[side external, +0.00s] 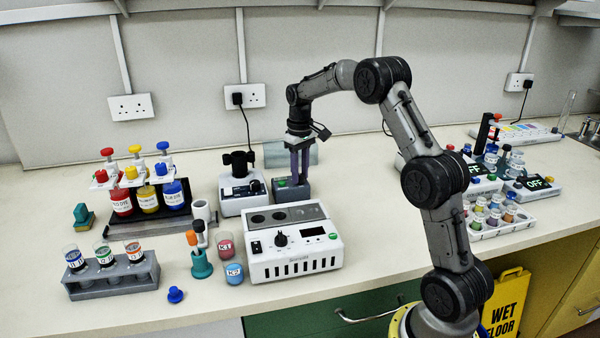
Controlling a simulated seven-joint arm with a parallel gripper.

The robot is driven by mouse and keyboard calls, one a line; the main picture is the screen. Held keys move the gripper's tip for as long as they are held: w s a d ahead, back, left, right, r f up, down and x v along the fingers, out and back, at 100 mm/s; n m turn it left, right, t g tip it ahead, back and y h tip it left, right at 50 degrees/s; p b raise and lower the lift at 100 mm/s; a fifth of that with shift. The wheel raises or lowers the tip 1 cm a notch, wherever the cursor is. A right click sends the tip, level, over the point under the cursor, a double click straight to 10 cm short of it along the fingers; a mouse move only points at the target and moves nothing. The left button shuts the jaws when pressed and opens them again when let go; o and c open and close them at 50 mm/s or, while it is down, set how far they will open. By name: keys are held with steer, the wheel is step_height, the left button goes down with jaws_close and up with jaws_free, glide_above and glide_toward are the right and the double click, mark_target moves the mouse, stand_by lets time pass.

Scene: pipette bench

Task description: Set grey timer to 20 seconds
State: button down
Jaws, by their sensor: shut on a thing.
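A small dark grey box with a green spot, which looks like the grey timer (291,195), stands on the bench behind the white console. My gripper (299,176) points straight down over it. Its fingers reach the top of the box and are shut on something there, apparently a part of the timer. The held part is hidden between the fingers. The timer's setting cannot be read in this view.
The white console (294,262) with a black knob stands just in front. A white device with a black top (241,190) is close on the left. A translucent panel (273,155) stands behind. Dye bottles (147,198), a tube rack (113,278) and cups (234,273) are further left. Clear bench lies right of the timer.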

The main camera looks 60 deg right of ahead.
mark_target(300, 175)
steer(key=shift+m, duration=0.9)
steer(key=c, duration=0.6)
jaws_free()
steer(key=shift+r, duration=0.15)
step_height(300, 175, up, 14)
steer(key=shift+f, duration=0.2)
